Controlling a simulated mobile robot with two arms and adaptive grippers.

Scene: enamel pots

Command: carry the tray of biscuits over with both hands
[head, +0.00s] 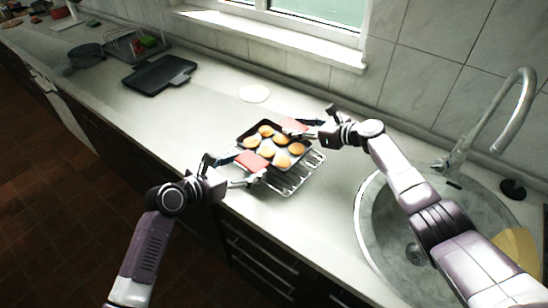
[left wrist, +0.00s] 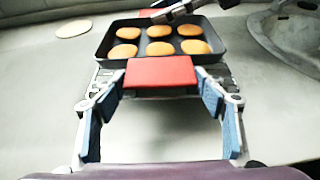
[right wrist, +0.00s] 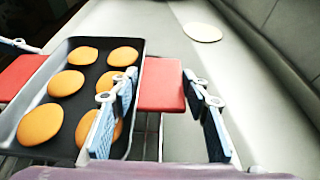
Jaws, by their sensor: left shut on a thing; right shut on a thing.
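A dark baking tray (head: 242,137) holds several golden biscuits (head: 267,131). It has a red grip at each end: the near one (head: 251,160) and the far one (head: 295,124). My left gripper (head: 235,168) is shut on the near red grip, with its fingers on either side of it in the left wrist view (left wrist: 160,72). My right gripper (head: 303,127) is shut on the far red grip, which shows between its fingers in the right wrist view (right wrist: 161,85). A wire rack (head: 292,186) shows under and beside the tray; I cannot tell whether they touch.
A pale round disc (head: 254,93) lies on the counter behind the tray. A black flat pan (head: 160,74) and a dish rack (head: 130,48) stand further left. A round sink (head: 372,229) with a tall tap (head: 515,105) is at right. The counter left of the tray is clear.

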